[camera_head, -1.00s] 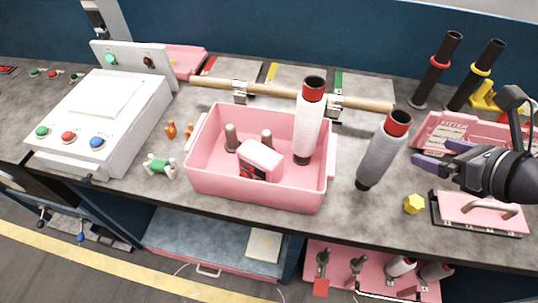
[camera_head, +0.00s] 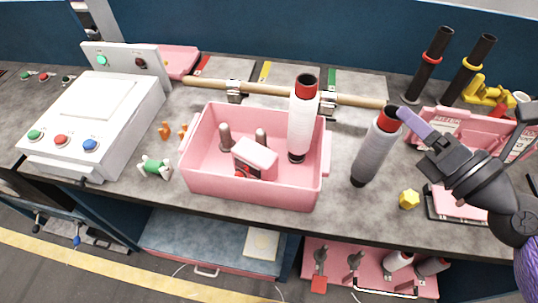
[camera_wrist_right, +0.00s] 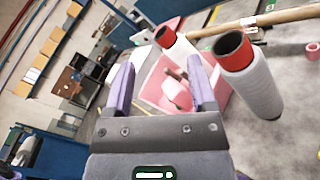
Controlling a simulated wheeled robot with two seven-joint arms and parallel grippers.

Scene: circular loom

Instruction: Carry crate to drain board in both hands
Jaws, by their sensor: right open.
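The pink crate (camera_head: 250,188) stands on the grey worktop in the middle of the head view. Inside it are a white bobbin (camera_head: 302,125) with a red top, a pink-and-white block (camera_head: 255,155) and two grey pegs. My right gripper (camera_head: 416,122) is open and empty, above the worktop to the right of the crate, close by the grey bobbin (camera_head: 372,150). In the right wrist view the crate (camera_wrist_right: 157,92) shows beyond the open fingers, partly hidden by them. My left gripper is not in view. I cannot make out a drain board with certainty.
The grey bobbin stands between the crate and my right gripper. A wooden rod (camera_head: 270,92) lies behind the crate. A white control box (camera_head: 95,125) stands at left. A yellow piece (camera_head: 409,199) and a small green-and-white figure (camera_head: 155,168) lie near the front edge.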

